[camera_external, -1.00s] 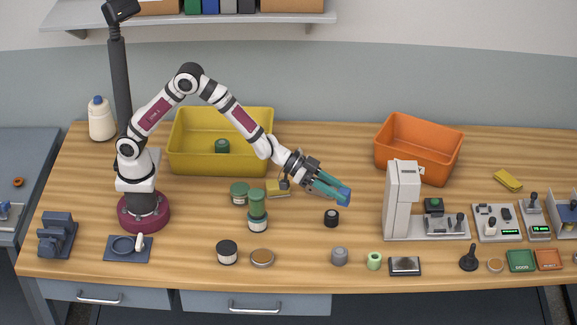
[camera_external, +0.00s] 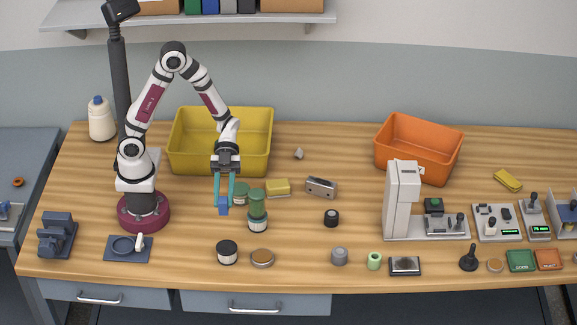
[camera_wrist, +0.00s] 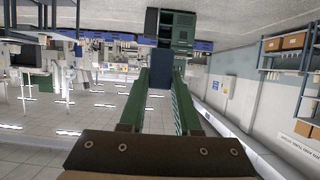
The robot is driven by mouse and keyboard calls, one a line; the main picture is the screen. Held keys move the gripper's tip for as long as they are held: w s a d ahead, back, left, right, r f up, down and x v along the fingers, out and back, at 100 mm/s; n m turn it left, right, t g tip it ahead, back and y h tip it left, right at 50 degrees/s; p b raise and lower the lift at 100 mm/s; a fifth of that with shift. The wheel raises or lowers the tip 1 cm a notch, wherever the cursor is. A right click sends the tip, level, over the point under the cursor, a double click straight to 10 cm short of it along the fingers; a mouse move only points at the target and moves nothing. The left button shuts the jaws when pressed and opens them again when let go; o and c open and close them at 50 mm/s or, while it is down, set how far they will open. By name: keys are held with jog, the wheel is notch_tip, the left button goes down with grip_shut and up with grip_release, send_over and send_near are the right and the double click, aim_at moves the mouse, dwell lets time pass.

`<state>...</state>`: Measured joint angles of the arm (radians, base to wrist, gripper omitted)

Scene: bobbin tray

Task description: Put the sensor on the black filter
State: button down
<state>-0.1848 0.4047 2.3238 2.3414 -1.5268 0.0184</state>
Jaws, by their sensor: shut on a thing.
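My gripper (camera_external: 224,196) points down in the external view, in front of the yellow bin, with its teal fingers shut on a small blue block (camera_external: 223,207), likely the sensor. The block is held between the fingertips, left of the green jars. In the wrist view the blue block (camera_wrist: 161,68) sits between the fingertips. A black-lidded white jar (camera_external: 227,252) stands near the front. I cannot tell which of these is the black filter.
A green-capped jar (camera_external: 257,205) stands right of my gripper, with a yellow block (camera_external: 277,188) and a metal box (camera_external: 321,188) further right. The yellow bin (camera_external: 185,160) is behind. A white press (camera_external: 402,195) stands on the right. Table between them is mostly clear.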

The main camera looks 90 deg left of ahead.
aim_at(227, 241)
notch_tip(227, 241, down, 13)
jog(key=shift+s+f, duration=0.1)
dwell(0.4)
jog(key=c, duration=0.6)
grip_release()
jog(key=shift+f, duration=0.1)
jog(key=shift+a+r, duration=0.3)
jog(key=v, duration=1.1)
jog(key=shift+a+r, duration=0.15)
jog(key=shift+o, duration=0.2)
